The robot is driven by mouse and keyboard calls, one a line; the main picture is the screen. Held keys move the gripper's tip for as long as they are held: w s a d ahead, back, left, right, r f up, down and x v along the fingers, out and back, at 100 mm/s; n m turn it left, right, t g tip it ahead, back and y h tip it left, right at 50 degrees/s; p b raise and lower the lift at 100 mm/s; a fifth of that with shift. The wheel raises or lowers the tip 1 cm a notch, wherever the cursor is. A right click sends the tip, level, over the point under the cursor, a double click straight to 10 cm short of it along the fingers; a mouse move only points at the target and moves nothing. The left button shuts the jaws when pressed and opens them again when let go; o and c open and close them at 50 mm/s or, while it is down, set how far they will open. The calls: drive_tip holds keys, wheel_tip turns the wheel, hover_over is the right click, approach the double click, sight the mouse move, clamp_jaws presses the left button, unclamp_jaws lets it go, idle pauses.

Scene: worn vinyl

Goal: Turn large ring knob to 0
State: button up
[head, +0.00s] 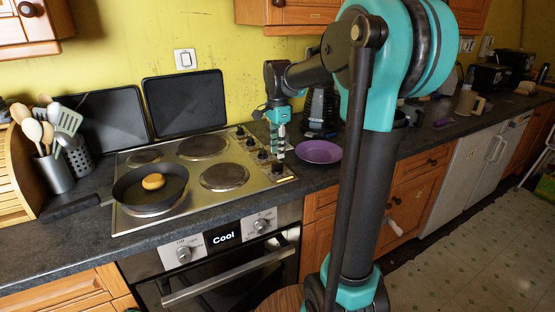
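The steel hob (208,190) has a row of dark control knobs along its right side, such as one at the back (239,131) and one in the middle (262,154). The front knob (277,167) is partly hidden by my gripper (279,154). My gripper points down over the front end of this row, with its tips at or just above the front knob. I cannot tell whether they touch it, or whether the fingers are open or shut. The knob markings are too small to read, so I cannot tell which is the large ring knob.
A dark frying pan (128,192) with a round yellow-brown item sits on the front left ring. A purple plate (319,152) lies right of the hob. The oven below has two knobs and a display (223,237) reading "Cool". Utensils (55,172) stand at left.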

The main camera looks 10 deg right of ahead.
sight(278, 163)
drive_tip(key=shift+f, duration=2.1)
drive_tip(key=shift+f, duration=0.1)
